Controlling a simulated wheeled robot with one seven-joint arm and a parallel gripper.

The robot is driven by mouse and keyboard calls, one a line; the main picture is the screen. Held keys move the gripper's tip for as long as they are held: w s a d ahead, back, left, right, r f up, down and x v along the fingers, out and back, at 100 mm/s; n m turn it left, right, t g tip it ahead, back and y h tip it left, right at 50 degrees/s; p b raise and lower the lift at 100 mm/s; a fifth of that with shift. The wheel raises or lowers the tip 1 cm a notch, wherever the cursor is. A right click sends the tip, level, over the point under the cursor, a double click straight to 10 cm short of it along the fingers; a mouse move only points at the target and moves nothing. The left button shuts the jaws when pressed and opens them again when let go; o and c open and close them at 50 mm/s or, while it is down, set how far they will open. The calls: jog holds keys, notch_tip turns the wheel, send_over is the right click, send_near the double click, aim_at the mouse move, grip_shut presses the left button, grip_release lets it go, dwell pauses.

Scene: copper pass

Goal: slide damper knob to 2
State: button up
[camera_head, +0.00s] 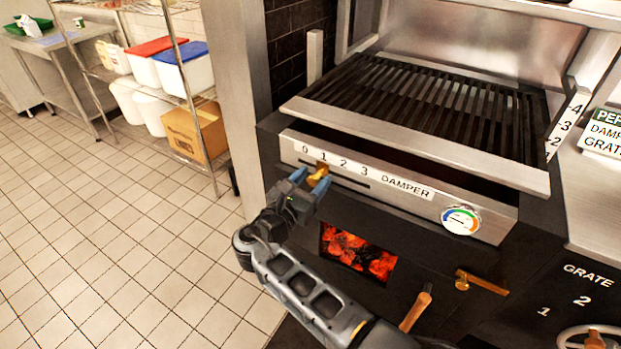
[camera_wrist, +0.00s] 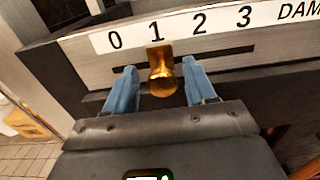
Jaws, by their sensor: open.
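The brass damper knob (camera_wrist: 162,80) sits in its slot below the mark 1 on the white damper scale (camera_wrist: 178,32), which reads 0, 1, 2, 3. In the head view the knob (camera_head: 318,172) shows between my fingertips on the grill's front panel. My gripper (camera_wrist: 161,88) is open, with one blue finger on each side of the knob. A gap shows between the knob and each finger in the wrist view. The head view also shows my gripper (camera_head: 310,184) at the left end of the scale (camera_head: 362,170).
A round gauge (camera_head: 461,220) is on the panel to the right. Below are a window with glowing coals (camera_head: 357,252) and a brass latch (camera_head: 482,283). The grill grate (camera_head: 430,105) lies above. A grate wheel (camera_head: 595,338) is at lower right. Tiled floor is clear at left.

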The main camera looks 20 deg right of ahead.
jog(key=shift+w+d, duration=0.15)
jog(key=shift+d, duration=0.1)
grip_shut()
dwell(0.4)
